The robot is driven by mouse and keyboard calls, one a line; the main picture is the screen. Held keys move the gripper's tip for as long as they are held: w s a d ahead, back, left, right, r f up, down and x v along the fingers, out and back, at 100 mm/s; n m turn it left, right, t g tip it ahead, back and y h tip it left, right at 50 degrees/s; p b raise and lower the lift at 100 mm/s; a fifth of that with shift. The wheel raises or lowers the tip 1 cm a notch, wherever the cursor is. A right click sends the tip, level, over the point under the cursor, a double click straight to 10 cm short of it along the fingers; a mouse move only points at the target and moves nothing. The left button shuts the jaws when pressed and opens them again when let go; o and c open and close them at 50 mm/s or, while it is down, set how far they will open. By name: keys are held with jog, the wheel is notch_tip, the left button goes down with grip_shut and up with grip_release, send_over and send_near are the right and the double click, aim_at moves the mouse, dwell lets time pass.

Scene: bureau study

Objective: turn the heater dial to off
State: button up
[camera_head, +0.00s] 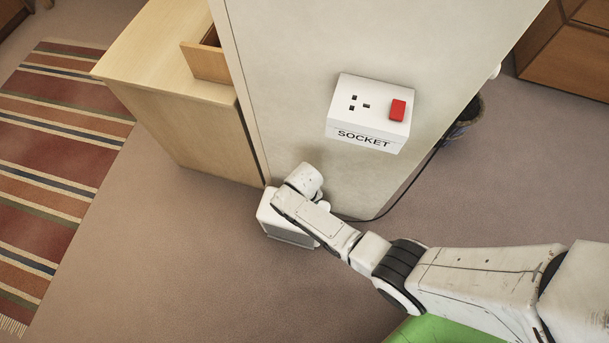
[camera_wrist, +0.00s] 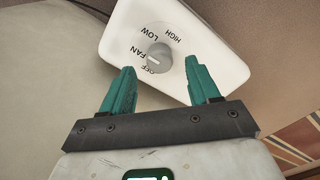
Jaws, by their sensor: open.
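The heater (camera_head: 266,212) is a small white box on the floor below the wall socket, partly covered by my arm in the head view. In the wrist view, its white top (camera_wrist: 205,52) carries a round grey dial (camera_wrist: 159,57) marked OFF, FAN, LOW and HIGH. The dial's pale pointer line appears to point toward FAN, close to OFF. My gripper (camera_wrist: 160,68) is open, with its teal fingers on either side of the dial's near side in the picture. I cannot tell whether they touch the heater. My fingers and the dial are hidden in the head view.
A white socket box (camera_head: 368,112) with a red switch is on the panel above the heater. A black cable (camera_head: 408,188) runs from behind the panel toward the heater. A wooden desk (camera_head: 170,90) with an open drawer stands left. Carpet left of the heater is clear.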

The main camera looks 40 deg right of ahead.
notch_tip(320, 180, up, 8)
jog(key=p, duration=0.2)
jog(key=shift+f+p, duration=0.2)
jog(key=shift+p, duration=0.15)
dwell(0.3)
